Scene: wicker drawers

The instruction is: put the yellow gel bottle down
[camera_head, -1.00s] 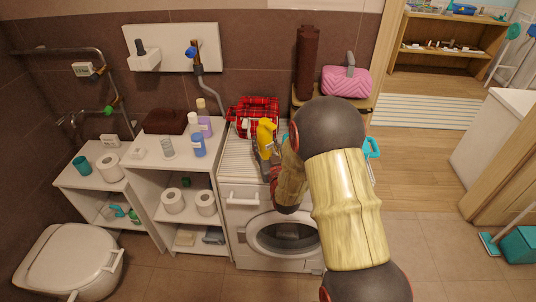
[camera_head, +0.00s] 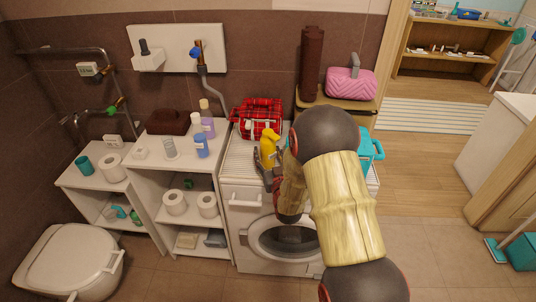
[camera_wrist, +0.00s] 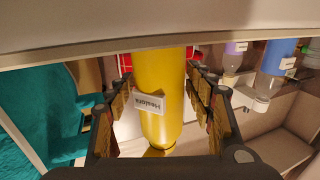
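The yellow gel bottle (camera_head: 268,144) stands upright on top of the white washing machine (camera_head: 243,200), near its front edge, in the head view. In the wrist view the bottle (camera_wrist: 160,95) appears upside down, with its small white label facing me. My gripper (camera_head: 264,163) is at the front of the bottle. In the wrist view my gripper's fingers (camera_wrist: 160,80) are spread on either side of the bottle, with narrow gaps showing. The bottle's base is hidden behind a white edge in the wrist view.
A red plaid basket (camera_head: 258,116) stands behind the bottle. A teal container (camera_head: 368,150) is to the right, partly behind my arm. A white shelf (camera_head: 150,178) with several bottles (camera_head: 201,146) stands to the left. The ribbed washing machine top left of the bottle is clear.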

